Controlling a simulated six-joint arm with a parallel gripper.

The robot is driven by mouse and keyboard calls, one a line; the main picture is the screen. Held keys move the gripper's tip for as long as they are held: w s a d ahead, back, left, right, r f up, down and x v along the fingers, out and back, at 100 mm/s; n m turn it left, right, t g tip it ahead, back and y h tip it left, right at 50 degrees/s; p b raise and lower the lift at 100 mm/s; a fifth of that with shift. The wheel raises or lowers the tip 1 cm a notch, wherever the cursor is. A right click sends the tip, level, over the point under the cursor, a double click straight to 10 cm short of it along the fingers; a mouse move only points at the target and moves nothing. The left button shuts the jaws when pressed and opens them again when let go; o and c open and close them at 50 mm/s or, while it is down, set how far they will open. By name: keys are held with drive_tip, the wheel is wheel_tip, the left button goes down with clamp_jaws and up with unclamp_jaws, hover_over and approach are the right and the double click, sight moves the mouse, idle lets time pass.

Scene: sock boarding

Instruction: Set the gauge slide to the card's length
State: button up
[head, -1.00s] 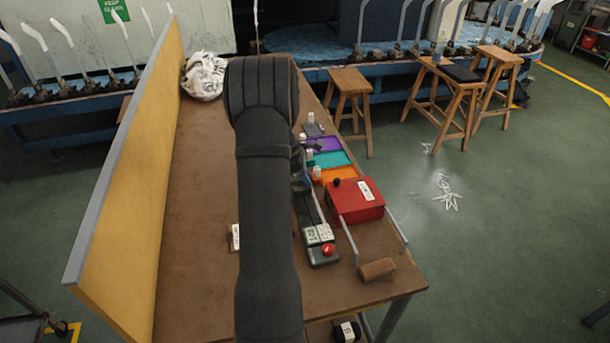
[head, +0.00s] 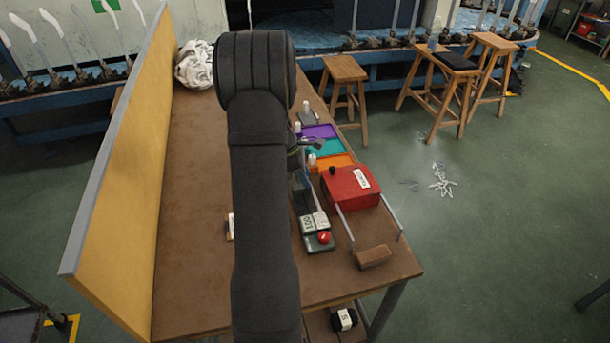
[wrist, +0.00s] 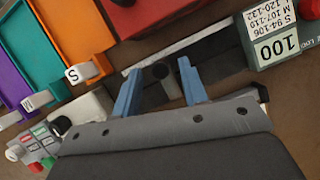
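The gauge (wrist: 218,62) is a dark, flat track with a pale metal edge, lying on the table. Its slide carries a dark round knob (wrist: 168,84). My gripper (wrist: 158,66) is open, with one blue finger on each side of the knob in the wrist view; I cannot tell whether either finger touches it. The card (wrist: 278,45) reads 100 in large figures, beside a chart reading S 94-106 and M 107-119. In the head view the card (head: 308,224) stands near the gauge's front end. My arm hides most of the gripper there.
A red box (head: 350,188) sits right of the gauge. Purple, teal and orange trays (head: 336,160) lie behind it, with S and M tags. A red button (head: 324,237) is in front of the card. A yellow partition (head: 125,150) bounds the left.

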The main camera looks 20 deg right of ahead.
drive_tip(key=v, duration=1.7)
drive_tip(key=shift+a, duration=0.2)
drive_tip(key=x, duration=1.7)
drive_tip(key=shift+d, duration=0.25)
drive_tip(key=shift+c, duration=0.3)
idle(1.8)
